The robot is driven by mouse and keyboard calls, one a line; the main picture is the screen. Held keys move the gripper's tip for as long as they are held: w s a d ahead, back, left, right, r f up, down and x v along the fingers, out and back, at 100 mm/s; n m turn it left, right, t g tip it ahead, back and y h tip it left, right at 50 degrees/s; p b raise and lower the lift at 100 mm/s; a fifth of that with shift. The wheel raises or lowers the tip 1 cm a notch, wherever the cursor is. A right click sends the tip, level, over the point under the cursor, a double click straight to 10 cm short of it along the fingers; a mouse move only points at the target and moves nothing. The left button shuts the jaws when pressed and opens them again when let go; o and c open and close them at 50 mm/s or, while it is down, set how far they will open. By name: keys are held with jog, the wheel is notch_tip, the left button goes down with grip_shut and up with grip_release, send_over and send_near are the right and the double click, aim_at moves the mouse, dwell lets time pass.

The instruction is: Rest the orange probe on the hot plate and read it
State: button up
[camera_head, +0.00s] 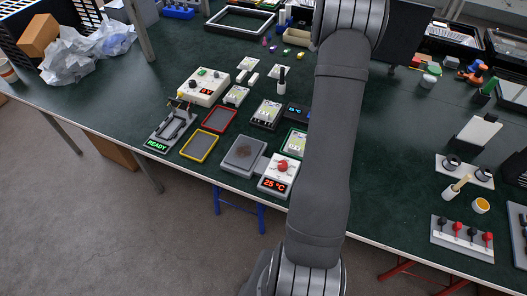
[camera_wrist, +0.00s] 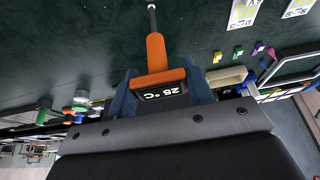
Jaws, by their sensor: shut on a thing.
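The orange probe (camera_wrist: 156,55) shows in the wrist view, with a thin metal tip pointing to the top of the picture and a small display reading 25 °C, upside down. My gripper (camera_wrist: 160,88), with blue fingers, is shut on its body. The tip is in front of the dark green table; I cannot tell its height. In the head view my arm hides the gripper and the probe. The hot plate (camera_head: 243,155) is a grey square with a brownish spot, at the table's front edge. Its white control box (camera_head: 279,173) has a red knob and a red 25 °C display.
Left of the hot plate are a yellow-rimmed tray (camera_head: 199,146), a red-rimmed tray (camera_head: 219,119) and a fixture reading READY (camera_head: 171,130). Behind are a white instrument (camera_head: 204,87) and a dark box with a blue display (camera_head: 297,111). A terminal board (camera_head: 462,237) lies at right.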

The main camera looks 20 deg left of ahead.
jog(key=shift+a, duration=0.1)
jog(key=s+a+g, duration=0.1)
jog(key=s+a, duration=1)
jog(key=s, duration=0.4)
jog(key=s+a, duration=0.2)
jog(key=s, duration=0.8)
jog(key=s+a+g, duration=0.1)
jog(key=s, duration=0.9)
jog(key=shift+s+a+f, duration=0.2)
jog(key=shift+a+f, duration=0.2)
jog(key=shift+f, duration=0.05)
jog(key=shift+s+x, duration=0.2)
jog(key=shift+x, duration=0.7)
jog(key=shift+s+x, duration=0.2)
jog(key=shift+x, duration=0.75)
jog(key=shift+s+x, duration=0.15)
jog(key=shift+x, duration=0.75)
jog(key=shift+f, duration=0.3)
jog(key=shift+s+d+f, duration=0.1)
jog(key=shift+f, duration=0.1)
